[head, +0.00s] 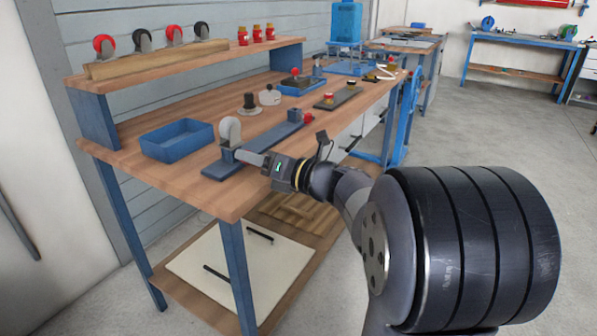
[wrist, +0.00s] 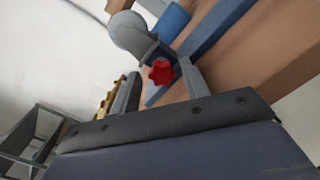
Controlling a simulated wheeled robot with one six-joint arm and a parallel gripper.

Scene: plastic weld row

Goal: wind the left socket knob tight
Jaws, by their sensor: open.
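The left socket (head: 227,154) is a blue block at the near end of a long blue base plate (head: 262,143), with a pale round disc (head: 230,130) standing in it. Its red star-shaped knob (wrist: 160,72) shows in the wrist view, below the grey rounded disc (wrist: 128,32). My gripper (head: 241,156) reaches in from the right to the left socket and hides its knob in the head view. In the wrist view the open fingers (wrist: 160,84) stand on either side of the knob. I cannot tell whether they touch it.
The right socket (head: 295,115) with a red knob (head: 308,118) is at the plate's far end. A blue bin (head: 177,140) stands left of the plate. Behind are a dark-based piece (head: 250,104), a white piece (head: 269,96) and a raised shelf (head: 190,62).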

